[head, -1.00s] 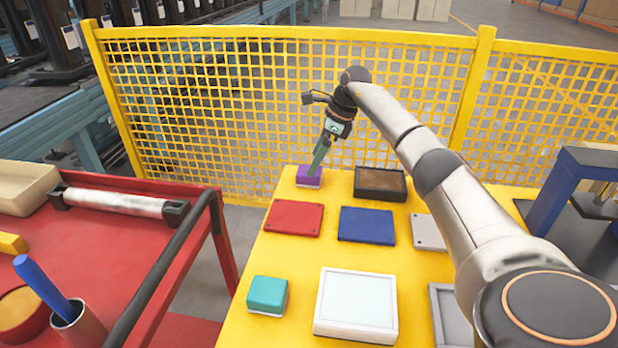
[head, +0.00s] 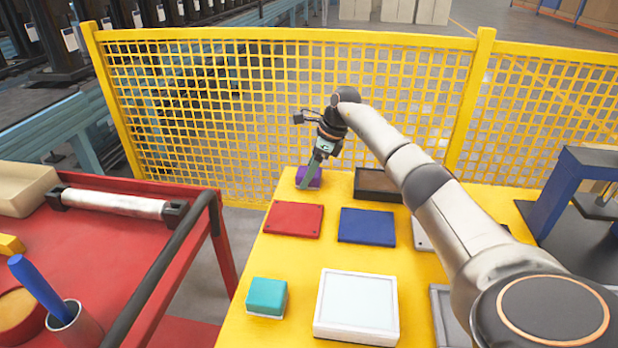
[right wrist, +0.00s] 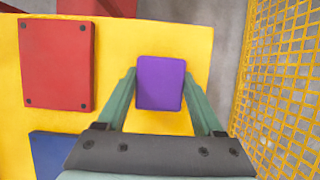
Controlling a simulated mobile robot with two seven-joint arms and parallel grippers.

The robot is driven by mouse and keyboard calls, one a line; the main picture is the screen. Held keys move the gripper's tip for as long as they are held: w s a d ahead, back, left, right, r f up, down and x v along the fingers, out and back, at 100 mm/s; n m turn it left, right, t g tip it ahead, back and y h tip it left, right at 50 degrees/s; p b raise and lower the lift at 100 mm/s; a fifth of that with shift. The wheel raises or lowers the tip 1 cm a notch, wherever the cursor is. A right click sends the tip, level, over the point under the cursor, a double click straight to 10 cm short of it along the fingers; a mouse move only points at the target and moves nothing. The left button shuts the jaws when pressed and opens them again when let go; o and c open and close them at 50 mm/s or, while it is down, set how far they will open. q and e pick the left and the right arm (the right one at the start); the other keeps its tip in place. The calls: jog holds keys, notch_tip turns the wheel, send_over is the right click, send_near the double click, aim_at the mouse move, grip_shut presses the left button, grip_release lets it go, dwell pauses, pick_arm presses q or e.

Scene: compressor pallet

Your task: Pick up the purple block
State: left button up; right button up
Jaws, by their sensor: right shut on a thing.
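The purple block (head: 301,174) is at the far left corner of the yellow table (head: 275,262), partly hidden by my right gripper. My right gripper (head: 309,178) reaches down to it, tilted, with its fingers at the block's sides. In the right wrist view the purple block (right wrist: 161,84) sits between the two green fingers of the right gripper (right wrist: 160,78), which are shut on it. Whether the block rests on the table or is slightly raised, I cannot tell. My left gripper is not in view.
A brown-topped dark box (head: 376,183) stands close right of the block. Red (head: 293,220) and blue (head: 366,226) plates lie nearer. A teal block (head: 267,296) and a white tray (head: 357,333) are in front. A yellow mesh fence (head: 230,110) stands behind the table.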

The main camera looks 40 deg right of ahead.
jog(key=c, duration=0.7)
jog(key=shift+o, duration=0.2)
jog(key=shift+r, duration=0.1)
jog(key=shift+r, duration=0.7)
jog(key=s+a+r, duration=0.6)
jog(key=s+r, duration=0.5)
jog(key=s, duration=0.1)
jog(key=shift+s+r+p, duration=0.2)
jog(key=shift+s+p, duration=0.1)
jog(key=shift+s, duration=0.1)
